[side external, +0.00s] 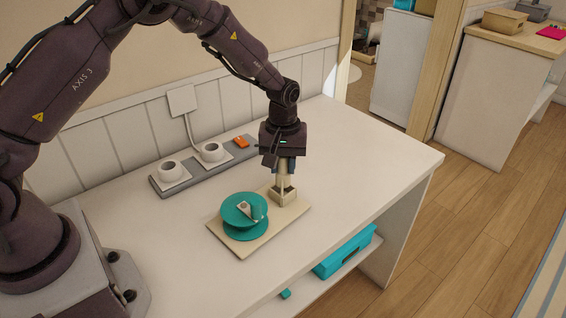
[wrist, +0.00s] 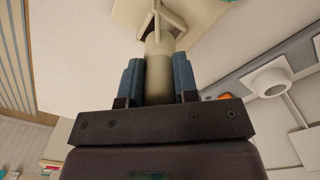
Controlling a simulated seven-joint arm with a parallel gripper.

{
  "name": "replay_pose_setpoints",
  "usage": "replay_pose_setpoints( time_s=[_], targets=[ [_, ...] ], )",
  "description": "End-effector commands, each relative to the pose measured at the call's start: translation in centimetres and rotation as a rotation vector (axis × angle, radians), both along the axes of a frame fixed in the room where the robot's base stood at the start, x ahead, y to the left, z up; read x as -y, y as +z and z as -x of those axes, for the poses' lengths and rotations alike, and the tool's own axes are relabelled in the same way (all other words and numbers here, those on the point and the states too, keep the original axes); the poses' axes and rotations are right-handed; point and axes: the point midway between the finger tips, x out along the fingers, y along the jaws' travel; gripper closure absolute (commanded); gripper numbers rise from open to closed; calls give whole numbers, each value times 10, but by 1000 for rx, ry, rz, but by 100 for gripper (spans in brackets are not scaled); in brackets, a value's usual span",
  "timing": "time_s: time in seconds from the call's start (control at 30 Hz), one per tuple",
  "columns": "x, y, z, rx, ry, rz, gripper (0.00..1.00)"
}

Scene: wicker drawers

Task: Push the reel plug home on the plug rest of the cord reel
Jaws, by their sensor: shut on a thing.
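The cord reel (side external: 244,212) is a teal spool on a pale wooden base board (side external: 240,247). Its plug rest (side external: 283,196) is a cream block at the board's far right end. My gripper (side external: 284,172) is directly above the rest, pointing down. In the wrist view its two blue fingers (wrist: 158,72) are shut on the reel plug (wrist: 158,82), a cream cylinder. The plug's far end meets or overlaps the plug rest (wrist: 172,17) in this view. I cannot tell how deep it sits, as the rest and fingers hide the contact.
A grey socket strip (side external: 190,178) with two white round sockets and an orange switch (side external: 241,142) lies along the wall behind. A wall outlet (side external: 182,99) is above it. A turquoise box (side external: 345,252) is on the shelf below. The white worktop (side external: 370,165) right of the board is clear.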

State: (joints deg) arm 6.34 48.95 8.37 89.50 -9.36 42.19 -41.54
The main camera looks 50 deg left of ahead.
Motion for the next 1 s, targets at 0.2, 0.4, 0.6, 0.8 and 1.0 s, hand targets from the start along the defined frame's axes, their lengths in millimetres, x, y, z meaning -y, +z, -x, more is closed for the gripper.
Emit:
replay_pose_setpoints(
  time_s=[0.2, 0.4, 0.6, 0.8, 1.0],
  targets=[
    [0, -1, 0, 0, 0, 0, 97],
    [0, -6, 0, 0, 0, 0, 97],
    [0, -11, 0, 0, 0, 0, 97],
    [0, -16, 0, 0, -1, 0, 97],
    [0, -21, 0, 0, 0, 0, 97]
  ],
)
